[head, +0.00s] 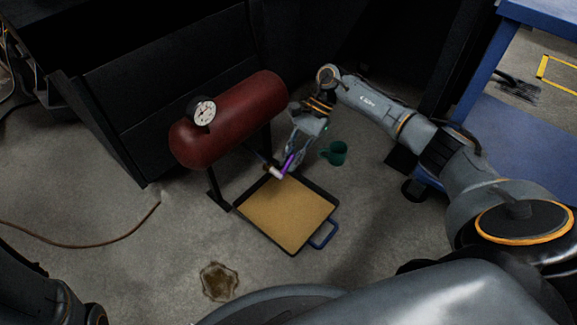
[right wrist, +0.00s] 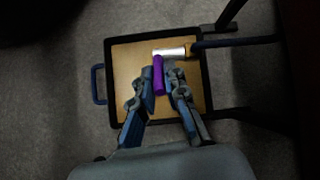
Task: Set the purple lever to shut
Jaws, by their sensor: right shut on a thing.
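A purple lever (head: 287,163) sits on a short silver valve (head: 273,171) below a red tank (head: 230,120). In the right wrist view the lever (right wrist: 158,75) stands roughly at a right angle to the silver valve body (right wrist: 170,52). My right gripper (head: 290,157) has come down to the lever from above. In the right wrist view its two fingers (right wrist: 160,76) are on either side of the lever, shut on it. My left gripper is not in view.
A tray (head: 248,220) with a tan bottom and blue handle lies under the valve. A green mug (head: 335,152) stands on the floor to the right. A dark puddle (head: 219,281) is in front. A blue bench (head: 515,140) stands at right, a hose (head: 90,245) at left.

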